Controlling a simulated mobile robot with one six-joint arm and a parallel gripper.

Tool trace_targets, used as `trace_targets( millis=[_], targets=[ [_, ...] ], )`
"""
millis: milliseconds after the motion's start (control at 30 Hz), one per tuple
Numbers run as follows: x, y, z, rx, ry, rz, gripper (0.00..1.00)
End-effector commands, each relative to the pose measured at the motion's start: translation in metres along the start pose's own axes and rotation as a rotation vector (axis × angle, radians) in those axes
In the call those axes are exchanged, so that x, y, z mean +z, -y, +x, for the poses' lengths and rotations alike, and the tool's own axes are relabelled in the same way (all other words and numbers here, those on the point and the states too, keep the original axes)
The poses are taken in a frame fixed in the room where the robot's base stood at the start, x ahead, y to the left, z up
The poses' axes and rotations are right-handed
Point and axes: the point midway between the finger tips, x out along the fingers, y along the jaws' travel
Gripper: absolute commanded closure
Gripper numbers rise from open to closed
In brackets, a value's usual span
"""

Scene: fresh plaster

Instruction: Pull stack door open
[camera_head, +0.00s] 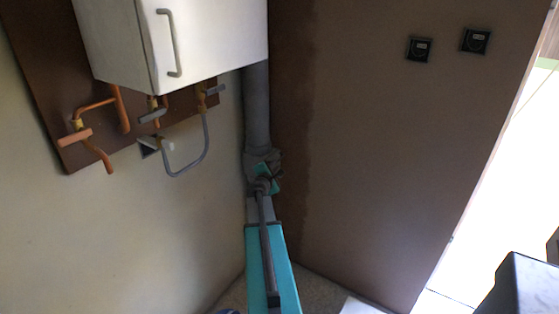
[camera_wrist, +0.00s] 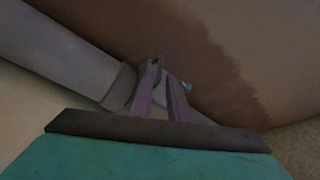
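A grey vertical stack pipe (camera_head: 257,108) runs down the wall corner below a white cabinet. At its lower end is a wider grey fitting (camera_head: 275,158), partly hidden by my gripper. In the wrist view the pipe (camera_wrist: 62,50) comes in from the upper left and ends in a collar (camera_wrist: 119,88). A small grey bracket-like piece (camera_wrist: 156,64) shows just beyond my fingertips; I cannot tell if it is the door's handle. My gripper (camera_wrist: 161,82) reaches to the fitting, its two fingers apart with a gap between them. Contact is unclear. The door's outline is not distinct.
The white cabinet (camera_head: 205,40) with a bar handle (camera_head: 169,43) hangs at upper left. Copper pipes (camera_head: 97,110) and a grey hose (camera_head: 190,168) hang below it. The brown wall (camera_head: 380,150) with two dark sockets (camera_head: 419,49) stands at right. A bright opening is at far right.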

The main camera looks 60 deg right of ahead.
Motion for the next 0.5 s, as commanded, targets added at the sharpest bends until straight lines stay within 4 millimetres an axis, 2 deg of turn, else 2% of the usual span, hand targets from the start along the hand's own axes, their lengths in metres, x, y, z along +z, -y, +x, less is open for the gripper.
trace_targets(
  millis=[500],
  targets=[
    [0.001, -0.001, 0.045, -0.001, 0.002, 0.001, 0.85]
  ],
)
